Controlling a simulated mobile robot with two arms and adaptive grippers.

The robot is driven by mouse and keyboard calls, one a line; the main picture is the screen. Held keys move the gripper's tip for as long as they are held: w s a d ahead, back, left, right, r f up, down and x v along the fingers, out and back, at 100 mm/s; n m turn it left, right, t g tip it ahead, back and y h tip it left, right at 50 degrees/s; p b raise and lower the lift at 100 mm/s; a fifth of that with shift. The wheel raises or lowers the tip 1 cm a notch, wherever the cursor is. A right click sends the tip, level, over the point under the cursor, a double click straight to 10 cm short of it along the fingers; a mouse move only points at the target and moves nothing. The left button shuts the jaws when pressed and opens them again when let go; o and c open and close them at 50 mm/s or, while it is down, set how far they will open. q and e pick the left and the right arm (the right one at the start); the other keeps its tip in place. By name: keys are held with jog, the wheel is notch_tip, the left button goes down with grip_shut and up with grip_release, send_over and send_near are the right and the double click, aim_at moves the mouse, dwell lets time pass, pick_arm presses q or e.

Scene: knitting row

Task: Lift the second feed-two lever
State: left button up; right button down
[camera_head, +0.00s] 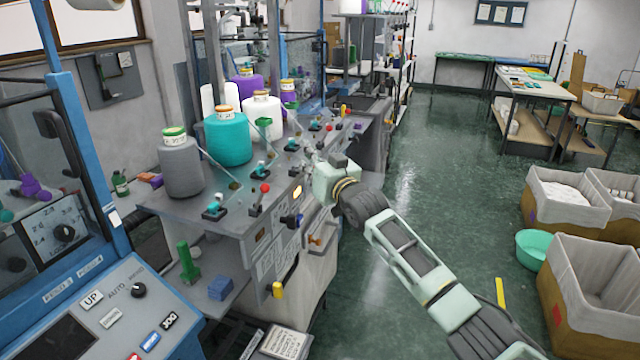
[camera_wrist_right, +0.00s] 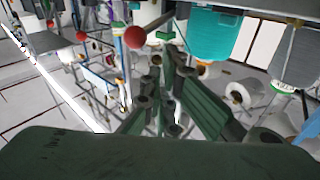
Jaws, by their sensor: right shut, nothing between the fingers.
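The machine's control ledge carries a row of small levers. A red-knobbed lever (camera_head: 265,188) stands at the near end, and another red knob (camera_head: 329,127) shows farther along. I cannot tell from any marking which lever is the second feed-two lever. My right gripper (camera_head: 314,158) is shut and empty beside the middle of the row, hiding part of it. In the right wrist view the shut fingers (camera_wrist_right: 165,85) appear with a red knob (camera_wrist_right: 135,37) close by; contact cannot be judged. More red knobs show farther left there. My left gripper is not in view.
Yarn cones stand behind the levers: grey (camera_head: 180,167), teal (camera_head: 228,138) and white (camera_head: 261,110). A control panel (camera_head: 100,310) is at the front left. Cardboard bins (camera_head: 567,200) and a green basin (camera_head: 532,250) stand at right. The green floor (camera_head: 440,160) between is clear.

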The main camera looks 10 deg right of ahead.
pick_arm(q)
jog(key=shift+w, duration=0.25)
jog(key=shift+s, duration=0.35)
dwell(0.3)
